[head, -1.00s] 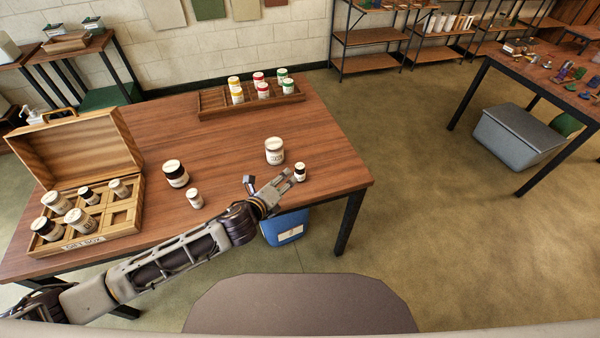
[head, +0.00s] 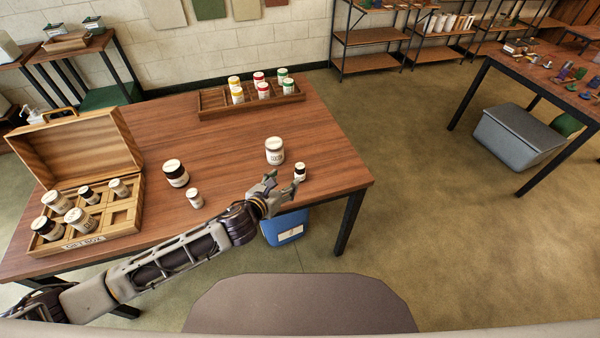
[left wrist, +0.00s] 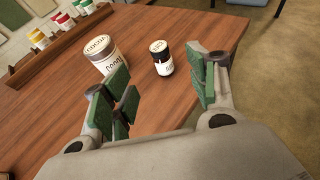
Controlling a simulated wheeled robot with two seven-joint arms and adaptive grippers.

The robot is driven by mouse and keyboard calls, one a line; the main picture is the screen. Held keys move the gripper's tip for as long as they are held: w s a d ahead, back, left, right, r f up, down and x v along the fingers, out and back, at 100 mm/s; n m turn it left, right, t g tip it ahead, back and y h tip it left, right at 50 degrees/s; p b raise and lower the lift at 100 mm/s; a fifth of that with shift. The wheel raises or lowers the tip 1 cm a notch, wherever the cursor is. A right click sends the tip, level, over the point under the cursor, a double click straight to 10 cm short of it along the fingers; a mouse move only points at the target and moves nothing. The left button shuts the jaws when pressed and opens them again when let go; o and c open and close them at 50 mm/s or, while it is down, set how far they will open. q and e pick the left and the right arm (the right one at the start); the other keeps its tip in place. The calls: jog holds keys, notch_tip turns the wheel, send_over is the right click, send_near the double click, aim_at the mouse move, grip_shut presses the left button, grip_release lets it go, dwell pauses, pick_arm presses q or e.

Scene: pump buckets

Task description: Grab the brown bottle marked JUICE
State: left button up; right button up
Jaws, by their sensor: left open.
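No bottle in view shows a readable JUICE label. My left gripper (head: 283,184) is open and empty, just short of this bottle at the front edge. In the left wrist view its green-padded fingers (left wrist: 163,88) stand apart. A larger white jar (head: 274,151), marked COCOA in the left wrist view (left wrist: 103,54), stands close behind-left of the small bottle. My right gripper is not in view.
An open wooden gift box (head: 127,222) holds several jars. A wooden rack (head: 215,110) with several coloured-lid jars stands at the back.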

aim_at(298, 168)
pick_arm(q)
jog(key=shift+w, duration=0.1)
dwell(0.4)
jog(key=shift+x, duration=4.25)
jog(key=shift+x, duration=2.6)
jog(key=shift+a+f, duration=0.15)
jog(key=c, duration=1.1)
